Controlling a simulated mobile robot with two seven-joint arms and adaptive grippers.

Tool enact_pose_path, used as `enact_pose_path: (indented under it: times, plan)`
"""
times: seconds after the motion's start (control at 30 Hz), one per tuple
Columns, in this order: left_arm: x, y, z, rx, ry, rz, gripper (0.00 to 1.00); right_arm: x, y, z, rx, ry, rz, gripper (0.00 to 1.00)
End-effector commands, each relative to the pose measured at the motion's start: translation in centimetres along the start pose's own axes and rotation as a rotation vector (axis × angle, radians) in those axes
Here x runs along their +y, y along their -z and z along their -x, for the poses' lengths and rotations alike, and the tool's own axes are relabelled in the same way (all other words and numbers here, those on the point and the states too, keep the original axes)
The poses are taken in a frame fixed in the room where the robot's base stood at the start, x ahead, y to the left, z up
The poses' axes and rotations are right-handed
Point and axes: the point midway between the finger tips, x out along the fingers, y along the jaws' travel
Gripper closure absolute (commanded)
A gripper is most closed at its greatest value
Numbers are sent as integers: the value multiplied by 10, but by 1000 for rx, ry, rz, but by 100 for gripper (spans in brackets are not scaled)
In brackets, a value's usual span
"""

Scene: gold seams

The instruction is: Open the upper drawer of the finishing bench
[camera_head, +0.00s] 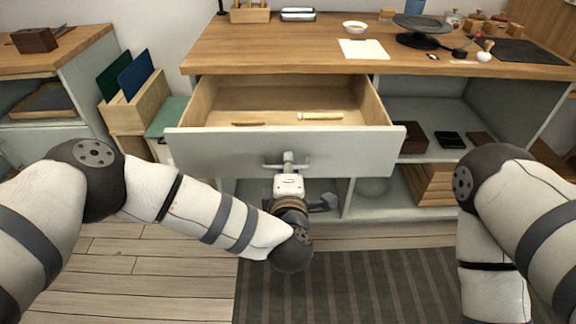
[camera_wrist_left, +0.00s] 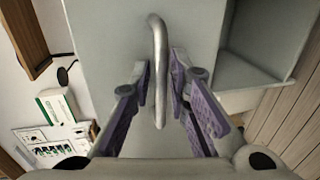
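The upper drawer (camera_head: 280,150) of the finishing bench (camera_head: 330,58) is pulled well out, with its inside showing from above. Its grey front carries a bar handle (camera_head: 287,164). The handle (camera_wrist_left: 160,70) also shows in the left wrist view, between the two finger pads. My left gripper (camera_head: 288,172) is at the handle, its fingers closed in around the bar; the pads (camera_wrist_left: 160,82) lie close on both sides. My right arm (camera_head: 515,215) is at the right; its gripper is out of view.
Two light wooden pieces (camera_head: 320,116) lie in the drawer. Open shelves (camera_head: 430,155) with dark boxes are to its right. A wooden rack with green and blue boards (camera_head: 137,78) stands at the left. A bowl (camera_head: 355,27) and several small items are on the benchtop. A striped rug (camera_head: 370,290) covers the floor.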

Motion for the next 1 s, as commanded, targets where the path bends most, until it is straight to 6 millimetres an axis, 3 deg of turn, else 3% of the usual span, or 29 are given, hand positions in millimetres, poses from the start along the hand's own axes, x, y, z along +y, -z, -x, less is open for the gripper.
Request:
enact_pose_path:
  times: [0.17,0.4,0.6,1.0]
  plan:
    - [-1,0,11,-2,2,0,83,0,0,0,0,0,0,0]
    - [-1,-1,75,-4,4,0,83,0,0,0,0,0,0,0]
    - [0,-1,112,-2,2,0,83,0,0,0,0,0,0,0]
    - [0,0,120,0,0,0,83,0,0,0,-1,0,0,0]
